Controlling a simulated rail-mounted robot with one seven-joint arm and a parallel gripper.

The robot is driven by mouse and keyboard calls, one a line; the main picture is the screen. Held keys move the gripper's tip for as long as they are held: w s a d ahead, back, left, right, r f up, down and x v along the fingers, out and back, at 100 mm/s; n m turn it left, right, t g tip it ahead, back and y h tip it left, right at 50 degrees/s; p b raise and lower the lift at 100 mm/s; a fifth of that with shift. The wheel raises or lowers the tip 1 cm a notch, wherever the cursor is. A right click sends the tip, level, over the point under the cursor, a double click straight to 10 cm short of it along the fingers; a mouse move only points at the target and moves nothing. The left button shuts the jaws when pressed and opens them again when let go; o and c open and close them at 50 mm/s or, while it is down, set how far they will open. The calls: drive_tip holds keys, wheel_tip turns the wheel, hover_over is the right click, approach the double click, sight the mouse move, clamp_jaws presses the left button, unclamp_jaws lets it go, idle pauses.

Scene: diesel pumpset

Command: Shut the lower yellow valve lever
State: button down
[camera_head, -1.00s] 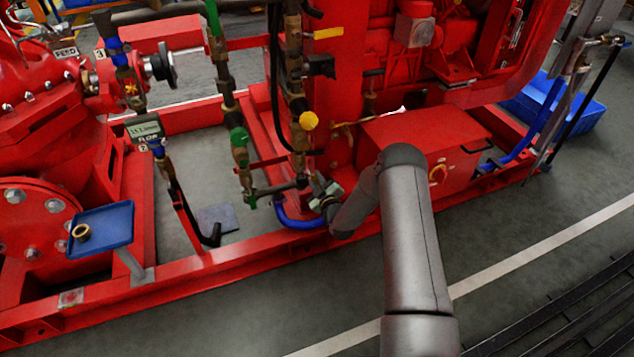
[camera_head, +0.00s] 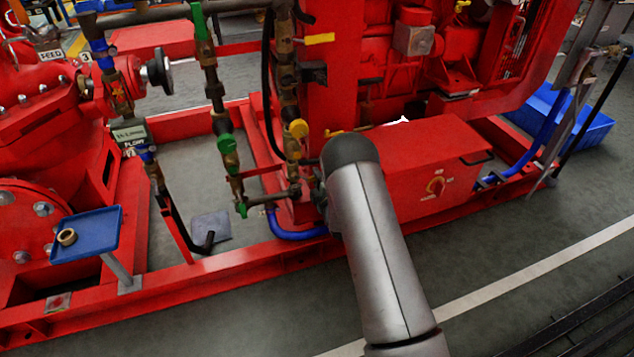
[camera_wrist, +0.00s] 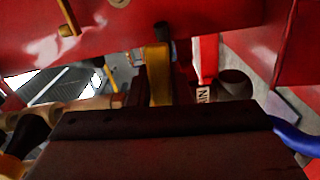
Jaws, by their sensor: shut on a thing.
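The yellow lever (camera_wrist: 158,75) stands upright in the middle of the wrist view, close in front of my gripper. My gripper (camera_wrist: 158,92) is shut on this lever; its dark body fills the bottom of the wrist view and hides the lever's near end. In the head view my own arm covers the gripper and the held lever, beside the foot of the brown valve pipe (camera_head: 291,90). An upper yellow lever (camera_head: 320,39) sticks out sideways from that pipe, higher up.
A round yellow knob (camera_head: 298,129) and a green valve (camera_head: 227,144) sit near the arm. A blue hose (camera_head: 297,234) curves below; it also shows in the wrist view (camera_wrist: 296,138). A red box (camera_head: 425,160) stands to the right. The floor in front is clear.

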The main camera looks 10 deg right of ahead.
drive_tip(key=shift+d+r+n, duration=0.15)
drive_tip(key=shift+n, duration=0.15)
idle(0.4)
drive_tip(key=c, duration=1.3)
unclamp_jaws()
drive_tip(key=shift+r, duration=0.1)
drive_tip(key=p+v, duration=0.4)
drive_tip(key=v, duration=1.3)
drive_tip(key=shift+s, duration=0.3)
